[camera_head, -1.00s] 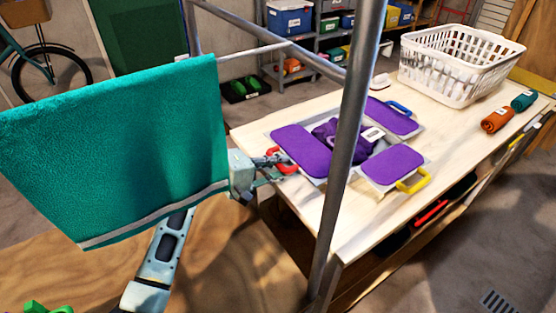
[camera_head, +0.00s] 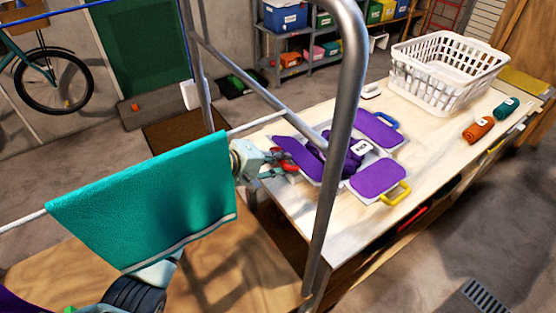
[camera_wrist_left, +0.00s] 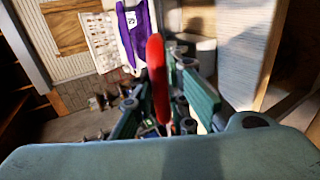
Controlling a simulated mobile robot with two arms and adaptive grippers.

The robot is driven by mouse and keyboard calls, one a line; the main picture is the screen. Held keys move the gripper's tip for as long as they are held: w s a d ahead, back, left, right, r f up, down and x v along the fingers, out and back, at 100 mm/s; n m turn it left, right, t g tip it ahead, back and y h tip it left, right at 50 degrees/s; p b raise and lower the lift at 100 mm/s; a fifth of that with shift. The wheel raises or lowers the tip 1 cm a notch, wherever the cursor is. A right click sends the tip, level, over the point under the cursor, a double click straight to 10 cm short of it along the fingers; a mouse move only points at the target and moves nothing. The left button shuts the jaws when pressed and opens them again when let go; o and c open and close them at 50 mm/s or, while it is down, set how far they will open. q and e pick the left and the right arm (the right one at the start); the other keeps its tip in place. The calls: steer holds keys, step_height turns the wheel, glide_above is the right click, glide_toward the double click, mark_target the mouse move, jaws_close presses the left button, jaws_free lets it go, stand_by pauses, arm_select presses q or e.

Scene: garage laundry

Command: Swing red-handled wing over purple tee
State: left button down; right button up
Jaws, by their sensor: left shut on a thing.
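The folding board lies on the wooden table. Its left wing (camera_head: 294,155) has a purple pad and a red handle (camera_head: 290,166); the wing looks narrower and tilted up at its handle side. The purple tee (camera_head: 345,160), with a white tag, is bunched in the middle, partly hidden by a grey post. My left gripper (camera_head: 277,164) is shut on the red handle, which also shows upright between the fingers in the left wrist view (camera_wrist_left: 157,75). My right gripper is not in view.
A wing with a blue handle (camera_head: 376,127) and one with a yellow handle (camera_head: 378,178) lie flat. The grey rack post (camera_head: 335,150) crosses the view. A teal towel (camera_head: 150,200) hides part of my left arm. A white basket (camera_head: 445,75) and rolled cloths (camera_head: 479,130) stand farther right.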

arm_select(q)
steer(key=shift+w+d+r+p, duration=0.15)
steer(key=shift+w+d+r, duration=0.05)
steer(key=shift+r, duration=0.35)
steer(key=shift+w+d+r+p, duration=0.15)
steer(key=shift+w+r, duration=0.05)
steer(key=shift+r, duration=0.35)
steer(key=c, duration=1.7)
jaws_free()
steer(key=shift+d+f, duration=0.1)
steer(key=shift+c, duration=0.2)
steer(key=shift+f, duration=0.15)
steer(key=shift+s+a, duration=0.35)
steer(key=shift+a, duration=0.15)
steer(key=v, duration=1.1)
